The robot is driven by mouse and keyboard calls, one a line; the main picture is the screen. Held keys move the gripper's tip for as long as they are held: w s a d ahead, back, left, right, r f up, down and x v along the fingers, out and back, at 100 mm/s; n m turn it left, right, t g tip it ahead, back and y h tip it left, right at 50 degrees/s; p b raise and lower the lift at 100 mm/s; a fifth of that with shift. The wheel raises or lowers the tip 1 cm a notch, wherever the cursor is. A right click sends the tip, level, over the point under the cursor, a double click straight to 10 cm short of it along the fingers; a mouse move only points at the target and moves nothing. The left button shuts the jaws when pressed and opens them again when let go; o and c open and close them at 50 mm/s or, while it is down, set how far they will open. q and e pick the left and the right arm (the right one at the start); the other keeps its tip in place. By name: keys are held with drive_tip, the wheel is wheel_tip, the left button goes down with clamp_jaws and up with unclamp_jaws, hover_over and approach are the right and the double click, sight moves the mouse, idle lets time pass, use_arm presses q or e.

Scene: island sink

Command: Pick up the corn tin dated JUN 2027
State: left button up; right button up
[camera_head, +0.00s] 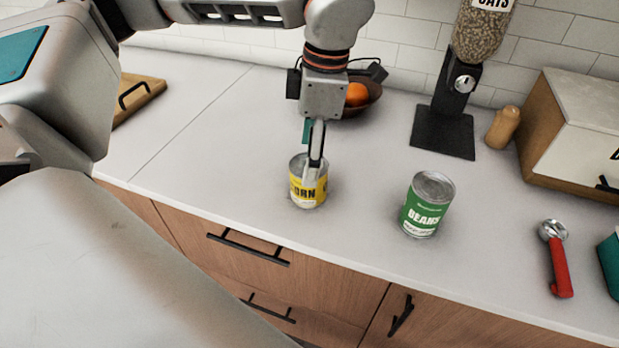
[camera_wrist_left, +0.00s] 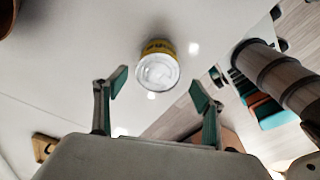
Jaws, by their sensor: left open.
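A yellow corn tin (camera_head: 308,186) stands upright on the white counter near its front edge. Its label shows part of the word CORN; no date can be read. My left gripper (camera_head: 314,160) points down over the tin in the head view, with a finger overlapping the tin's top. In the left wrist view the gripper (camera_wrist_left: 160,90) is open, and the tin (camera_wrist_left: 158,70) shows beyond and between the fingertips, its pale lid facing me. The fingers do not appear to touch it. My right gripper is not in view.
A green beans tin (camera_head: 428,205) stands to the right. A fruit bowl (camera_head: 367,97) is behind my gripper, with an oats dispenser (camera_head: 450,115) at the back. A red-handled tool (camera_head: 557,260) and a bread box (camera_head: 580,130) are further right. The counter left of the corn tin is clear.

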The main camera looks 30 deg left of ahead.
use_arm(q)
wheel_tip(320, 180, down, 4)
drive_tip(key=shift+a+r, duration=0.1)
drive_tip(key=shift+a, duration=0.05)
drive_tip(key=shift+f, duration=0.25)
drive_tip(key=c, duration=1.5)
drive_tip(key=shift+o, duration=0.2)
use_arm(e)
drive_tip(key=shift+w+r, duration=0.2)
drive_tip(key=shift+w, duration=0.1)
use_arm(q)
drive_tip(key=shift+w, duration=0.1)
drive_tip(key=shift+r, duration=0.15)
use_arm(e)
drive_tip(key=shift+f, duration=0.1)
